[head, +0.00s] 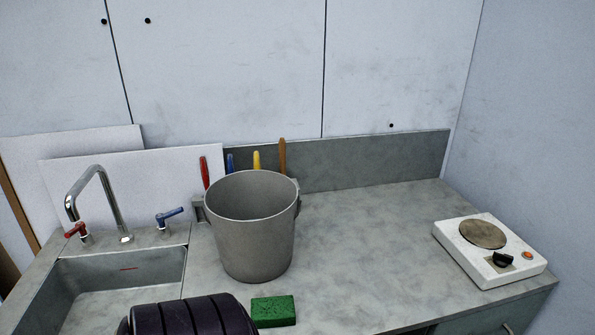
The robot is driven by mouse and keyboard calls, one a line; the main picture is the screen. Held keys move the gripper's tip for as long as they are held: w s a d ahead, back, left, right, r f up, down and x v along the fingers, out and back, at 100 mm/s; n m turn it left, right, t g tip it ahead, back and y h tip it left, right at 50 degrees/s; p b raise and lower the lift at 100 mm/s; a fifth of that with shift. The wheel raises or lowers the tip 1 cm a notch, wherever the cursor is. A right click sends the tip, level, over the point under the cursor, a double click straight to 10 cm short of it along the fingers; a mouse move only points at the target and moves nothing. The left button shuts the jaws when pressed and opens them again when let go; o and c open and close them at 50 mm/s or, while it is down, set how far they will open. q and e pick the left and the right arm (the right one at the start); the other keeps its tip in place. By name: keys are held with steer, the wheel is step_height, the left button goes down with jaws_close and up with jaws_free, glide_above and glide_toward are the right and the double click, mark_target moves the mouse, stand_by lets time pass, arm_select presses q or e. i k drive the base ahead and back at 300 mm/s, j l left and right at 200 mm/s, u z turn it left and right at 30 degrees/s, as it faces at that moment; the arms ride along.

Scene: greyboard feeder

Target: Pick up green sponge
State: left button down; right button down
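The green sponge (273,311) lies flat on the grey counter near its front, at the bottom centre of the head view. It is a small rectangular block, just in front of the grey bucket and apart from it. Its top and front side show. Neither my left nor my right gripper can be made out in this view.
The grey bucket (251,240) stands open behind the sponge. Several coloured handles rise behind it. A sink (160,268) with a tap (108,200) is at left. A white hot plate (478,273) stands at right. The counter (365,255) between bucket and hot plate is clear.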

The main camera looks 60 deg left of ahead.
mark_target(270, 311)
steer(key=k+u, duration=0.1)
steer(key=u, duration=1.85)
